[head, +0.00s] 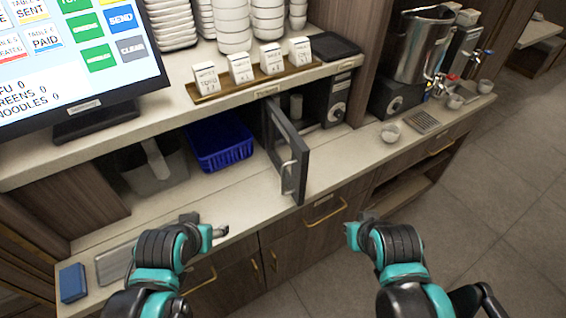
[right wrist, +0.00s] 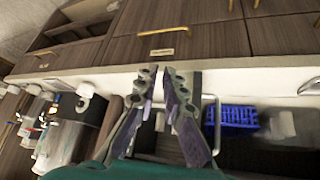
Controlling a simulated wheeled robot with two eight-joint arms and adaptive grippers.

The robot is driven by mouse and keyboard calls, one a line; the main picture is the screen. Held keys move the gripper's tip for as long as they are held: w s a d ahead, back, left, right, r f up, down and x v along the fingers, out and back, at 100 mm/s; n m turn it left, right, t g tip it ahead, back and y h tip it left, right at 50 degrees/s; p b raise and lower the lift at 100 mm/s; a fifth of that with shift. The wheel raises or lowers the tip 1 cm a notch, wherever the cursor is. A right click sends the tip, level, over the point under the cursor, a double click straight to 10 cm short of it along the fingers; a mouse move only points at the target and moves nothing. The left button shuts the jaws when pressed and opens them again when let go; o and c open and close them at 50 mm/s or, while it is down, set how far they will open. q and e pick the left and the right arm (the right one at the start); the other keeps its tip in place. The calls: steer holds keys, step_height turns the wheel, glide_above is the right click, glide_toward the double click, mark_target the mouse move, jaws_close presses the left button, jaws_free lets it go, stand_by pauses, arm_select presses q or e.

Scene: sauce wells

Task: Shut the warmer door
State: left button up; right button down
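The warmer (head: 338,103) is a dark box under the counter shelf in the head view. Its door (head: 287,145) stands wide open, hinged at its left side and swung out toward me. The door has a pale vertical handle (head: 288,172). My right gripper (head: 352,234) is right of the door and nearer to me, apart from it. In the right wrist view its fingertips (right wrist: 161,72) show a narrow gap with nothing between them. My left gripper (head: 217,231) is over the front counter edge, left of the door; its fingers are mostly hidden.
A blue basket (head: 220,143) sits left of the door. A grey bin (head: 155,167) stands farther left, and a blue block (head: 73,282) lies at the counter's left end. A small bowl (head: 390,132) and a steel urn (head: 420,48) are right of the warmer. The counter before the door looks clear.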

steer(key=w+a+f+n+t+h+b, duration=0.3)
steer(key=w+a+n+h, duration=0.3)
steer(key=a+n, duration=0.35)
steer(key=s+a+r+n+t+b, duration=0.1)
steer(key=s+a+r+n+t, duration=0.15)
steer(key=a, duration=0.35)
steer(key=s+a+r+n+t, duration=0.1)
steer(key=s+a+r+t, duration=0.1)
steer(key=a+t, duration=0.3)
steer(key=b, duration=0.3)
glide_toward(298, 172)
steer(key=w, duration=0.5)
steer(key=shift+w+d+r+g, duration=0.1)
steer(key=shift+w+d+g, duration=0.1)
steer(key=shift+d, duration=0.25)
steer(key=shift+w+d+r+g, duration=0.1)
steer(key=shift+d+g, duration=0.05)
steer(key=shift+d, duration=0.25)
